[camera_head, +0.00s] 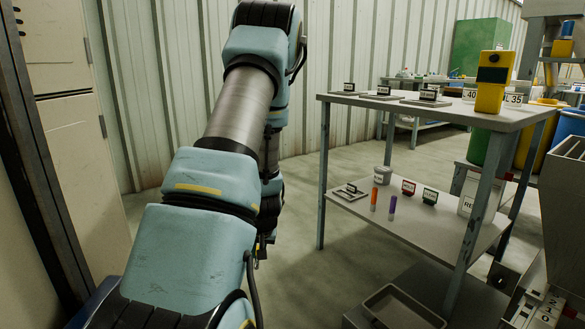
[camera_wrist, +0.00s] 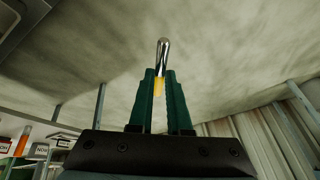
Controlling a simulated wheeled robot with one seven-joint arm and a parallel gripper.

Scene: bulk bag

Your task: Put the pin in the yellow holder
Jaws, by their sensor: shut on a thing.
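My gripper (camera_wrist: 161,88) shows in the wrist view with its green fingers closed on the pin (camera_wrist: 163,55). The pin has a shiny rounded metal end pointing up and away past the fingertips, and an orange-yellow part (camera_wrist: 158,87) between the fingers. In the head view my gripper is mostly hidden behind my arm, and I cannot see the pin there. A tall yellow block with a dark band (camera_head: 491,82) stands upright on the top of the grey table, near its front right corner. I cannot tell whether it is the yellow holder. My gripper is well left of it.
The grey table (camera_head: 440,112) has small plates with black signs on top. Its lower shelf (camera_head: 420,228) holds a grey cup (camera_head: 382,175), orange and purple sticks, and red and green signs. A tray (camera_head: 403,307) is below. Open floor lies between my arm and the table.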

